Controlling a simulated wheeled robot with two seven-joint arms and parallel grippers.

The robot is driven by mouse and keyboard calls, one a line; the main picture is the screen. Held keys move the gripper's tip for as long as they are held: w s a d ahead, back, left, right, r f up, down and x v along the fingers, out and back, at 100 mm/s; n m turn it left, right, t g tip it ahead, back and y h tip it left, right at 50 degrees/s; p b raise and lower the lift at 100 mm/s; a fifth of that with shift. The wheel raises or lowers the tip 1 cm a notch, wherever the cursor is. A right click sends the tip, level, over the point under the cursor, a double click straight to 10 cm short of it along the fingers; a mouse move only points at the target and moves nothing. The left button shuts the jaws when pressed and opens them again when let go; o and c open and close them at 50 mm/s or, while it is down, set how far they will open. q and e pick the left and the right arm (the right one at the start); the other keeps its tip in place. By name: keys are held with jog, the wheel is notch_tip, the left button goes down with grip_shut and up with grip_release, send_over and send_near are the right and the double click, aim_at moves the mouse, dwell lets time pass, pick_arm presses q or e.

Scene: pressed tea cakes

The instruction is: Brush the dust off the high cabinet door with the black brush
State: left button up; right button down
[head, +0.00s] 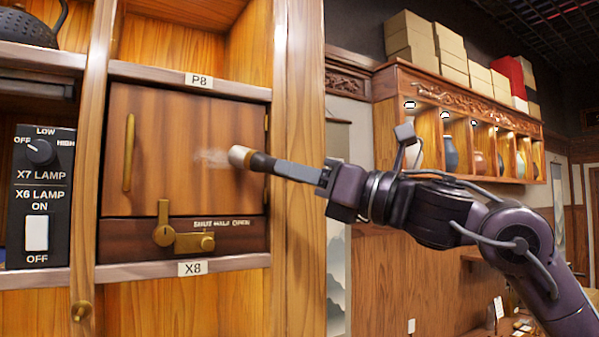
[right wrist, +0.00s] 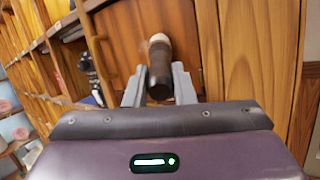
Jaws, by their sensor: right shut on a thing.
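The high cabinet door (head: 178,125) is brown wood with a tall brass handle (head: 129,153) at its left, and it looks closed. A pale, faint dust patch (head: 212,157) shows on its right half. My right gripper (head: 283,169) is shut on the black brush (head: 262,163), which has a dark handle and a pale head. The brush head points at the door, just right of the dust; I cannot tell whether it touches. In the right wrist view the brush (right wrist: 160,67) sits between the two fingers (right wrist: 160,88). My left gripper is not seen.
A brass latch (head: 164,234) and a sliding piece (head: 202,242) sit below the door, above the X8 label (head: 192,268). A black lamp switch panel (head: 40,195) is at the left. A wooden post (head: 305,120) stands right of the door.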

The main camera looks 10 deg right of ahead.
jog(key=a, duration=0.2)
jog(key=s+a, duration=0.1)
jog(key=a, duration=0.1)
jog(key=s+a, duration=0.1)
jog(key=a, duration=0.1)
jog(key=shift+s+a, duration=0.1)
jog(key=shift+a, duration=0.25)
dwell(0.3)
jog(key=s+d+b, duration=0.1)
jog(key=s+d, duration=0.1)
jog(key=s, duration=0.3)
jog(key=shift+s, duration=0.35)
jog(key=s, duration=0.1)
jog(key=s+d+b, duration=0.1)
jog(key=s, duration=0.1)
dwell(0.5)
